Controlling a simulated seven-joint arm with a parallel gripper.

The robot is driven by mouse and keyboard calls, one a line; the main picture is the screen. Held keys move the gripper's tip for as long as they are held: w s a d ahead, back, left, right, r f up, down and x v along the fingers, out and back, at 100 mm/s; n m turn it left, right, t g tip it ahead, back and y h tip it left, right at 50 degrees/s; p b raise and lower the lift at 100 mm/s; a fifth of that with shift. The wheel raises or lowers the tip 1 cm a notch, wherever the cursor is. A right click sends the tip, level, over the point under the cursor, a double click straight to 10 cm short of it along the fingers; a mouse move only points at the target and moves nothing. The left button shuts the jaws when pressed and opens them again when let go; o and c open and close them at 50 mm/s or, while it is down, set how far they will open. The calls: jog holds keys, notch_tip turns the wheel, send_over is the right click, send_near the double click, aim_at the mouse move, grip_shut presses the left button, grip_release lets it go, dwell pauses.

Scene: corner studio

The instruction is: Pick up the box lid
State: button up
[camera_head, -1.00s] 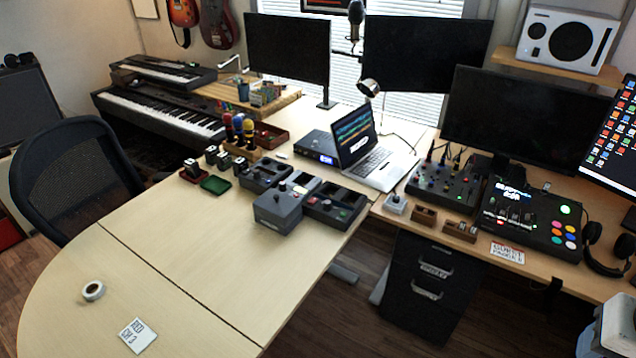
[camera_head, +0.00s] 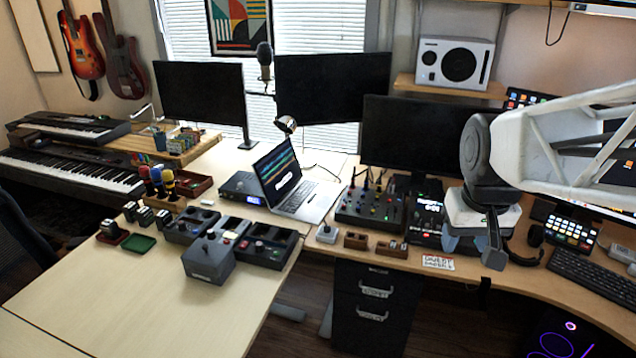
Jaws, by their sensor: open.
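A dark grey box (camera_head: 207,268) stands near the front edge of the left desk. Its flat top, which looks like the lid (camera_head: 208,247), carries a small knob (camera_head: 210,234). The lid appears to sit on the box; the seam is too small to make out clearly. My gripper (camera_head: 473,250) is at the right, over the front part of the right desk, pointing down. It is open, with nothing seen between its fingers, and far to the right of the box.
Small wooden holders (camera_head: 392,248) and a paper sign (camera_head: 437,262) lie left of my gripper. The left desk's front (camera_head: 110,290) is bare.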

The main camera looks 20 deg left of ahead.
jog(key=w+a+f+n, duration=0.1)
jog(key=w+a+n, duration=0.2)
jog(key=w+a, duration=0.95)
jog(key=n+g, duration=0.2)
jog(key=n, duration=0.5)
send_over(205, 246)
jog(key=f, duration=2.3)
jog(key=shift+w+d+f, duration=0.2)
jog(key=shift+w+d, duration=0.1)
jog(key=shift+s+a+f+n, duration=0.2)
jog(key=shift+a+f+n, duration=0.1)
jog(key=shift+a, duration=0.1)
jog(key=shift+f, duration=1.25)
jog(key=shift+f, duration=0.1)
